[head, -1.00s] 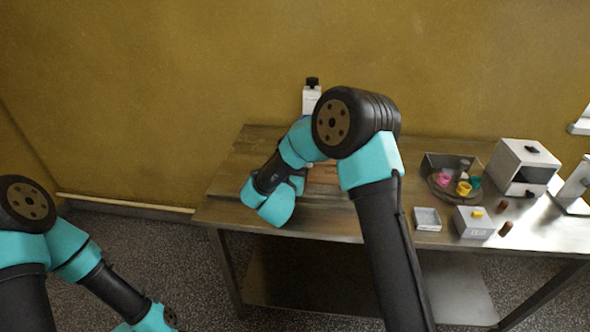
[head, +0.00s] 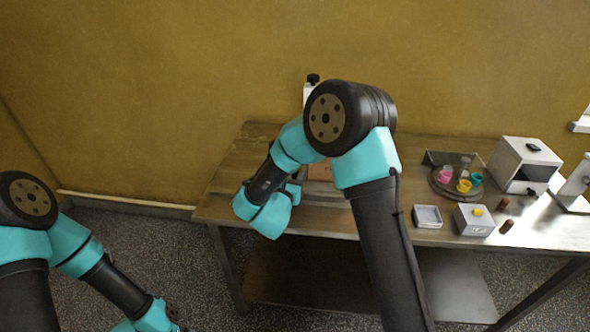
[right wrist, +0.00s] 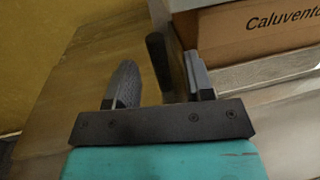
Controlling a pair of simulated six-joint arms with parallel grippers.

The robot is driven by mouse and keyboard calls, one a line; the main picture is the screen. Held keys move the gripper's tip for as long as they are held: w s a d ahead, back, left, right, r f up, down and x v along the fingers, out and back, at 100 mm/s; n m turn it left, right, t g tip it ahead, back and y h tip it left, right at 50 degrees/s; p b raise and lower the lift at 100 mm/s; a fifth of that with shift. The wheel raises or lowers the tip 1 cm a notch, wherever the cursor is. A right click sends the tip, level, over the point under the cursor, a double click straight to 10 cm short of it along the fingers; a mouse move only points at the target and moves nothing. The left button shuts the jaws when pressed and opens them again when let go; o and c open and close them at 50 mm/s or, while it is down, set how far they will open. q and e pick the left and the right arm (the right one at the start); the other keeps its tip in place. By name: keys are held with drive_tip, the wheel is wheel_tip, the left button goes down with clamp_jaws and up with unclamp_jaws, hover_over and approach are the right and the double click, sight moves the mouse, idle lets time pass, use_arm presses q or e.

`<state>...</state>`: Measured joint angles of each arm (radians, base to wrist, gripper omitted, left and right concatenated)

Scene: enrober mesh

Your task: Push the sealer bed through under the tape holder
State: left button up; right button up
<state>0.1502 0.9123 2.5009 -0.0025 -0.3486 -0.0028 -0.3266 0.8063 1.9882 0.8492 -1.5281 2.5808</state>
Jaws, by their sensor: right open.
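The white tape holder (head: 309,93) with a black knob stands at the back of the table, partly hidden by my right arm. In the right wrist view a brown carton (right wrist: 250,35) printed "Caluvento" sits on a pale metal bed (right wrist: 262,72), apparently the sealer bed. A dark upright piece, perhaps its handle (right wrist: 158,60), shows between my right gripper's fingers, nearer the right finger; contact is unclear. My right gripper (right wrist: 160,82) is open beside the bed's left end. In the head view my arm hides most of the bed and carton. My left gripper's fingers are out of view.
The wooden table (head: 240,160) is clear left of the bed.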

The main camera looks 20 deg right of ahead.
drive_tip(key=v, duration=1.2)
drive_tip(key=shift+s+f, duration=0.1)
drive_tip(key=shift+s, duration=0.05)
